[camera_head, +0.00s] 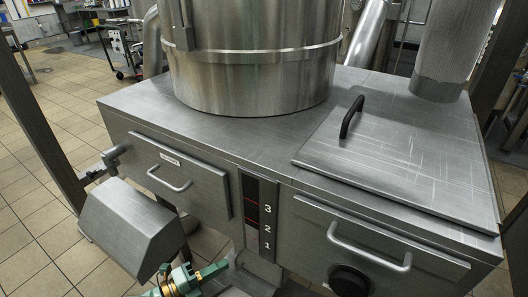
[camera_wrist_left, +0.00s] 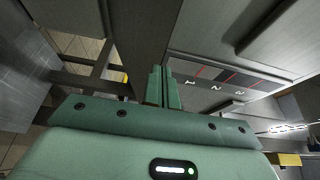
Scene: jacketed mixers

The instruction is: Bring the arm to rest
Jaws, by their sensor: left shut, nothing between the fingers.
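My left gripper (camera_head: 214,269) shows at the bottom edge of the head view, low in front of the steel mixer cabinet (camera_head: 215,131). In the left wrist view its two green fingers (camera_wrist_left: 160,86) are together, shut and empty. The black level strip (camera_head: 259,215) marked 1, 2 and 3 is on the cabinet's front just above the gripper; it also shows in the left wrist view (camera_wrist_left: 222,83), to the right of the fingers. I cannot tell how far the fingertips are from the cabinet. My right gripper is not in view.
A round steel vessel (camera_head: 252,60) stands on the cabinet. A flat lid with a black handle (camera_head: 351,117) lies at the right. Drawer handles (camera_head: 368,250) stick out in front. A sloped steel box (camera_head: 130,228) is left of the gripper. Tiled floor (camera_head: 50,125) lies open farther left.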

